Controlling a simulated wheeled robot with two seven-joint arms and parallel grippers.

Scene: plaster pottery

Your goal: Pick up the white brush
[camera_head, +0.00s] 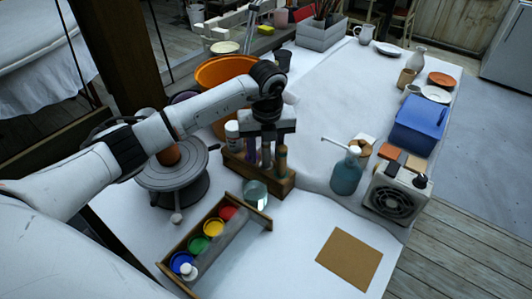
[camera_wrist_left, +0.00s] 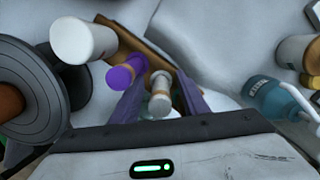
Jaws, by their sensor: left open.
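A pale, whitish brush (camera_wrist_left: 160,95) stands in the wooden holder (camera_head: 260,178), its end towards the left wrist camera. A purple-ended brush (camera_wrist_left: 125,70) is beside it. My left gripper (camera_head: 267,150) is open, pointing down over the holder. In the left wrist view its fingers (camera_wrist_left: 160,100) lie on either side of the whitish brush, with the purple one just left. I cannot tell whether the fingers touch it. The gripper partly hides the brushes in the head view. My right gripper is not in view.
A white bottle (camera_head: 232,136) stands left of the holder. A glass jar (camera_head: 256,194) is in front, near the paint tray (camera_head: 270,225). A blue pump bottle (camera_head: 346,174) is to the right, a turntable (camera_head: 170,172) to the left. The table's middle back is clear.

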